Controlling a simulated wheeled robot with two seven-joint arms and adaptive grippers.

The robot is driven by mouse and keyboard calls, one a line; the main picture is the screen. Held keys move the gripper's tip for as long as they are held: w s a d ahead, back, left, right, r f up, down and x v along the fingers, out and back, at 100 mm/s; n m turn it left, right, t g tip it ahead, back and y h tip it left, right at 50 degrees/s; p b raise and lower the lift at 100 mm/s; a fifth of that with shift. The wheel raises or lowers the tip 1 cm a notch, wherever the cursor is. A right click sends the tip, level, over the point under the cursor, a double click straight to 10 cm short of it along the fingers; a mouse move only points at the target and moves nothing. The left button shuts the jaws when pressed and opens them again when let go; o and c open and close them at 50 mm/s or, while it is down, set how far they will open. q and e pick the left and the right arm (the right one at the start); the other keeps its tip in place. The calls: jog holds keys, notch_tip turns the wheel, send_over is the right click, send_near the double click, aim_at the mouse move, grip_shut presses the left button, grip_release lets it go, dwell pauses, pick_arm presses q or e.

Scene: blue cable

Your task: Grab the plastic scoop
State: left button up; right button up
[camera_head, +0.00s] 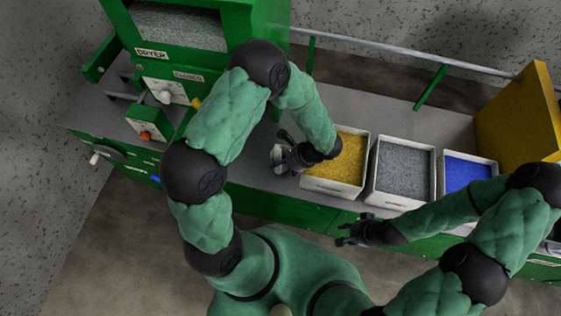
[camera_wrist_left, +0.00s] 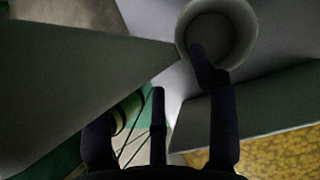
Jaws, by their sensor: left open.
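A whitish round cup, which looks like the plastic scoop (camera_head: 279,158), is on the grey worktop just left of the yellow-filled bin, partly hidden by my left gripper. In the left wrist view the scoop (camera_wrist_left: 222,22) shows as a pale round cup at the top. My left gripper (camera_head: 284,150) is open beside it. One dark finger overlaps the cup's near rim in the left wrist view (camera_wrist_left: 178,85); I cannot tell whether it touches. The scoop's handle cannot be made out. My right gripper (camera_head: 350,231) looks open and empty, in front of the worktop.
White bins of yellow (camera_head: 352,165), grey (camera_head: 404,170) and blue (camera_head: 467,172) granules stand in a row right of the scoop. A green dryer (camera_head: 180,62) stands at the back left. A yellow panel (camera_head: 522,118) stands at the right. The worktop (camera_head: 405,113) behind the bins is clear.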

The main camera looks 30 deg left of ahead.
pick_arm(q)
jog(key=shift+b+x, duration=0.3)
jog(key=shift+x, duration=0.9)
grip_shut()
jog(key=shift+r, duration=0.1)
